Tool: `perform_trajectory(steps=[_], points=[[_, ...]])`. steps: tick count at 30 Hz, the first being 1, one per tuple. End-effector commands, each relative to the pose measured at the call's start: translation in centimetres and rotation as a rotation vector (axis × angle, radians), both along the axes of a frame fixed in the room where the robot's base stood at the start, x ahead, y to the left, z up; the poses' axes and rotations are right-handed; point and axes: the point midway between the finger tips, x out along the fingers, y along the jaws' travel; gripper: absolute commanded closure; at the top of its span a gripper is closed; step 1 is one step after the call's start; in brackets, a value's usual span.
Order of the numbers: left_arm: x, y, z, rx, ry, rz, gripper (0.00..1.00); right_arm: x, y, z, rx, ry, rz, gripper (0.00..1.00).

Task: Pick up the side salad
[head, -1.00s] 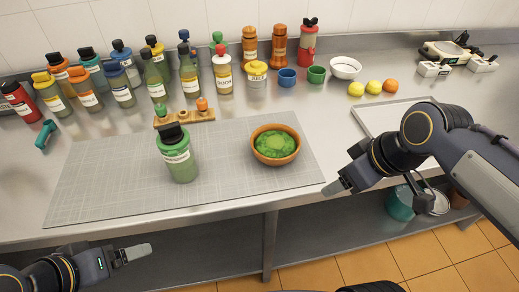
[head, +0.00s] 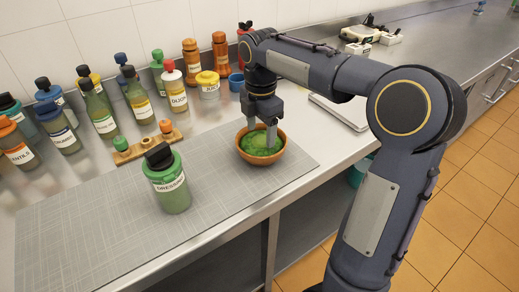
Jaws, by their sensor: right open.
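The side salad is a brown bowl (head: 250,157) filled with green salad (head: 258,143), standing upright on the grey cutting mat (head: 100,225) near its right end. My right gripper (head: 261,142) points down over the bowl, with its fingertips at the salad. Its jaws are open, and one finger hides part of the salad and the back rim. I cannot tell whether a finger touches the bowl wall. My left gripper is out of view.
A green dressing bottle (head: 168,182) stands on the mat left of the bowl. A small wooden rack (head: 147,147) lies behind it. Several sauce bottles, a yellow-lidded jar (head: 208,85) and a blue cup (head: 236,82) stand along the back. The mat's front left is clear.

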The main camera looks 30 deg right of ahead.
Motion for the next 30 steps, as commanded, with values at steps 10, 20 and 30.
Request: perform_trajectory(steps=[10,20,30], points=[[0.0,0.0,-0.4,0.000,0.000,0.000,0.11,0.0,-0.2,-3.5,0.001,0.001,-0.001,0.36],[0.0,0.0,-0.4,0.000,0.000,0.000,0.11,0.0,-0.2,-3.5,0.001,0.000,-0.002,0.57],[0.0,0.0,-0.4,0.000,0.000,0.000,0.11,0.1,-0.2,-3.4,0.000,-0.002,-0.002,0.73]])
